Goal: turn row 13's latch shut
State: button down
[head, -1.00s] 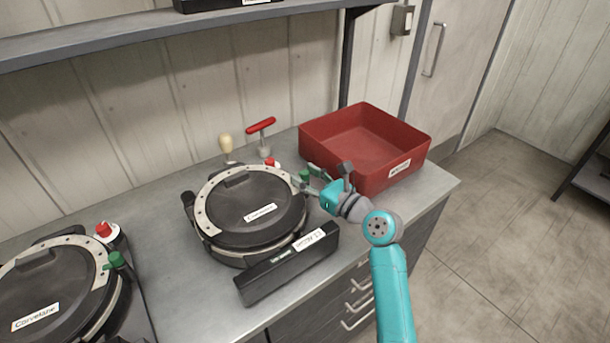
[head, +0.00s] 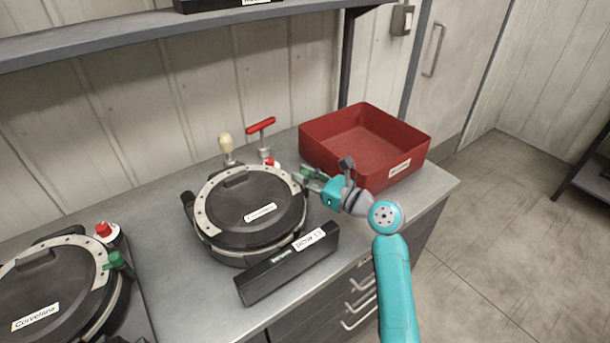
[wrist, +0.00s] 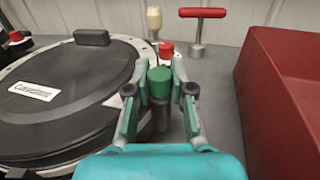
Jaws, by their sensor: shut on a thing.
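Row 13's seed meter (head: 240,215) is a round black unit with a pale rim, standing on the counter behind a black bar with a white label (head: 310,240). Its latch has a green knob, which shows in the wrist view (wrist: 160,84) at the right edge of the meter's lid. My gripper (head: 309,174) reaches in from the right at the meter's right side. In the wrist view its two fingers (wrist: 160,100) stand on either side of the green knob, shut on it. In the head view the fingers mostly hide the knob.
A red tray (head: 420,150) stands close to the right of my gripper. Behind the meter are a red T-handle (head: 261,125), a cream-knobbed tool (head: 226,145) and a red knob (wrist: 166,50). Another meter (head: 50,290) stands at the left. A shelf (head: 180,35) runs above.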

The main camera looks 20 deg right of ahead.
jog(key=shift+n+g+y, duration=1.6)
jog(key=shift+g+y, duration=0.1)
jog(key=shift+y, duration=0.2)
jog(key=c, duration=1)
grip_release()
jog(key=v, duration=1.2)
